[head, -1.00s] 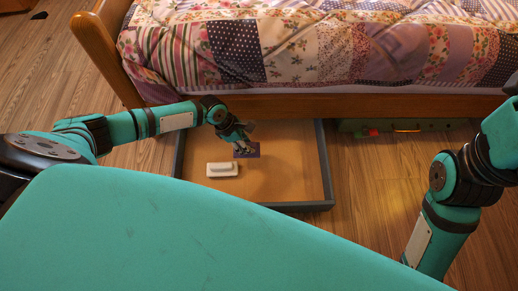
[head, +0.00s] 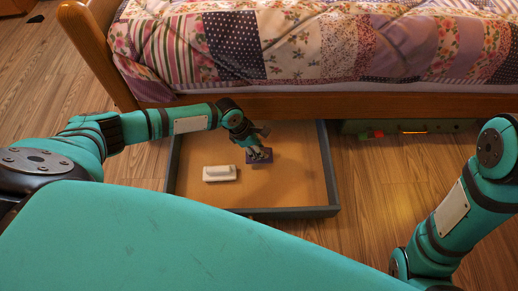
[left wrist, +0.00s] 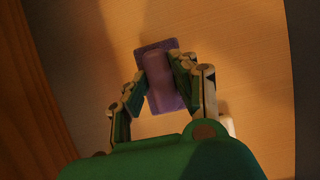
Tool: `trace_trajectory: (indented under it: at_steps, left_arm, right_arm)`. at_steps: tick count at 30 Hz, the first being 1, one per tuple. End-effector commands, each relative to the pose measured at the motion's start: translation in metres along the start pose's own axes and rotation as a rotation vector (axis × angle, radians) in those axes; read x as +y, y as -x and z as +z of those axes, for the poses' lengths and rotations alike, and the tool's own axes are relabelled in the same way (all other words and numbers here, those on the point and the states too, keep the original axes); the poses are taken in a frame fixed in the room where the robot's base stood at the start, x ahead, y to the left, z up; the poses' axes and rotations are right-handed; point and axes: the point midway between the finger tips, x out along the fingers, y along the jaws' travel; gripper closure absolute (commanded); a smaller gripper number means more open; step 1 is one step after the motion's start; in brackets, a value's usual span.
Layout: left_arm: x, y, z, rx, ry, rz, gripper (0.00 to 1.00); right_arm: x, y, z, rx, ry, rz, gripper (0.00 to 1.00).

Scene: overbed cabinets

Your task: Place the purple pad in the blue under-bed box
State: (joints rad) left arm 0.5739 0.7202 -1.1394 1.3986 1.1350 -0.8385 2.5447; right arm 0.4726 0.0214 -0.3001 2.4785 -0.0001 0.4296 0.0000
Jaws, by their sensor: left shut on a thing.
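The purple pad (head: 264,160) is a flat plate with a raised grip along its middle, which shows in the left wrist view (left wrist: 159,77). My left gripper (head: 257,151) is shut on that grip, with a finger on each side. It holds the pad over the right half of the under-bed box (head: 275,212), which has a blue-grey rim and a tan floor. I cannot tell whether the pad touches the floor. My right arm shows at the right of the head view, but its gripper is out of sight.
A white block (head: 220,174) lies in the box, left of the pad. The bed (head: 300,104) with its patchwork cover runs behind the box. A green case (head: 440,127) with a red item lies under the bed to the right. The box floor in front is clear.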

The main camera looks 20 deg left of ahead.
Motion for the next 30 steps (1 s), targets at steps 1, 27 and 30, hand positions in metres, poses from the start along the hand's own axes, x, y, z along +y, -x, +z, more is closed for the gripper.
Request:
trace_trajectory:
  at_steps: [1, 27, 30]
  left_arm:
    - [0.0, -0.001, 0.0, 0.0, 0.0, 0.0, 1.0]
    - [0.0, -0.011, -0.005, 0.0, 0.0, -0.001, 0.5]
    - [0.0, -0.009, -0.004, 0.0, -0.001, 0.0, 0.5]
  right_arm:
    - [0.0, 0.0, 0.0, -0.001, 0.0, 0.0, 0.6]
    - [0.001, 0.002, 0.002, -0.009, -0.002, 0.004, 0.6]
    - [0.0, 0.003, 0.002, -0.01, -0.002, 0.003, 0.6]
